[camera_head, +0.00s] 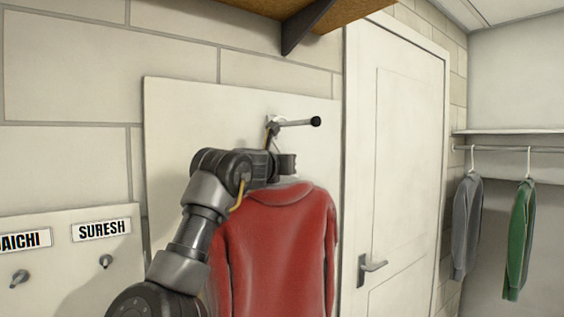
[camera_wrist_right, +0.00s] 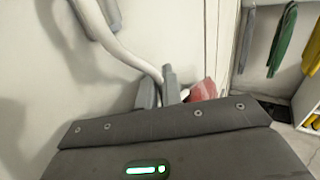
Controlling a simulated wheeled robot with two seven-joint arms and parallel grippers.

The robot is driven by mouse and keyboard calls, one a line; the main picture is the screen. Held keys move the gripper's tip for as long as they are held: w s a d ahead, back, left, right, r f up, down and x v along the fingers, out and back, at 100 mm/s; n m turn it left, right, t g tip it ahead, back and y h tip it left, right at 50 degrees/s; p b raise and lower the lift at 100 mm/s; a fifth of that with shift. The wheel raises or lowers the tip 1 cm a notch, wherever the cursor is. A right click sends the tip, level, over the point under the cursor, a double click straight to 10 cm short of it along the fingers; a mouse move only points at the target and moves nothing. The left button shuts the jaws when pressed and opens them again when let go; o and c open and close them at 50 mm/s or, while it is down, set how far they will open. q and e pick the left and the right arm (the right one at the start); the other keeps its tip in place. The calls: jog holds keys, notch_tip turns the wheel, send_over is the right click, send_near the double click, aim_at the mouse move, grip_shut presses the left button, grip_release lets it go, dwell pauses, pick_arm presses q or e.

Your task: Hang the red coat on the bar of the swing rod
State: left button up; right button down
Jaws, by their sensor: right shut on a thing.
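The red coat (camera_head: 275,240) hangs upright below my right gripper (camera_head: 286,164) in the head view. A small red part (camera_wrist_right: 203,90) shows past the fingers in the wrist view. My right gripper (camera_wrist_right: 159,90) is shut on the coat's pale hanger (camera_wrist_right: 128,52), whose curved wire rises from between the fingers. The swing rod (camera_head: 297,122) sticks out from the white wall panel, with a black knob at its right end. The hanger's top is close to the rod's mounted end; I cannot tell whether the hook is over the bar. My left gripper is not in view.
A wooden shelf (camera_head: 275,12) with a dark bracket is above the rod. A white door (camera_head: 405,150) is to the right. Grey (camera_head: 467,225) and green (camera_head: 519,240) coats hang from a rail at the far right. Wall pegs under name labels (camera_head: 101,230) are at lower left.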

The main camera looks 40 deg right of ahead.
jog(key=shift+s, duration=0.1)
dwell(0.3)
jog(key=c, duration=1.5)
grip_release()
jog(key=shift+s, duration=0.1)
jog(key=shift+f, duration=0.2)
jog(key=shift+s+a+f+b, duration=0.1)
jog(key=shift+s+a+b, duration=0.1)
jog(key=shift+a+b, duration=0.35)
jog(key=shift+r+b+v, duration=0.15)
jog(key=shift+b+v, duration=1)
jog(key=shift+v, duration=1.3)
jog(key=shift+r+b+v, duration=0.15)
jog(key=shift+b+v, duration=0.95)
jog(key=shift+v, duration=1.35)
jog(key=shift+s, duration=0.1)
